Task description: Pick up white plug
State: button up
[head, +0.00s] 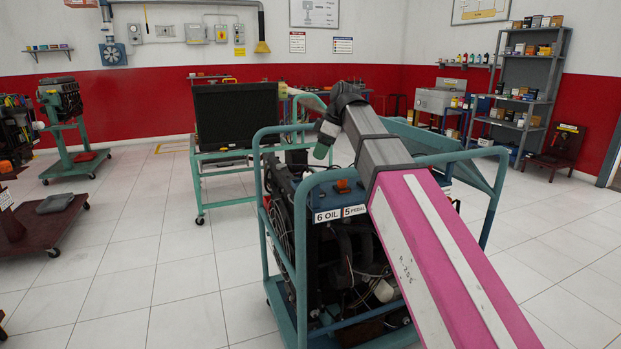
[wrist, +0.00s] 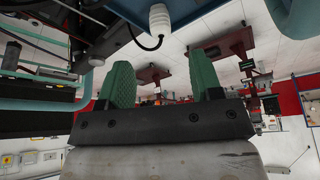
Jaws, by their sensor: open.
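A white ridged plug (wrist: 159,18) with a thin black cable shows at the top of the wrist view, beside a blue panel. My gripper (wrist: 164,65) has two green fingers spread apart with nothing between them. The plug is beyond the fingertips in that view, apart from them. In the head view my gripper (head: 321,148) hangs over the left end of the engine trainer (head: 317,187), with one green finger showing. I cannot make out this plug for sure in the head view.
The trainer's teal tube frame (head: 300,240) stands close around the engine. A white rounded part (head: 384,290) sits low on the engine. Another trainer with a dark panel (head: 236,115) stands behind.

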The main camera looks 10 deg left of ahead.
aim_at(307, 174)
jog(key=x, duration=0.4)
jog(key=shift+a+f, duration=0.1)
jog(key=shift+f, duration=0.05)
jog(key=shift+a+x, duration=0.2)
jog(key=shift+x, duration=1.1)
jog(key=shift+a+x, duration=0.15)
jog(key=shift+x, duration=1.2)
jog(key=c, duration=1)
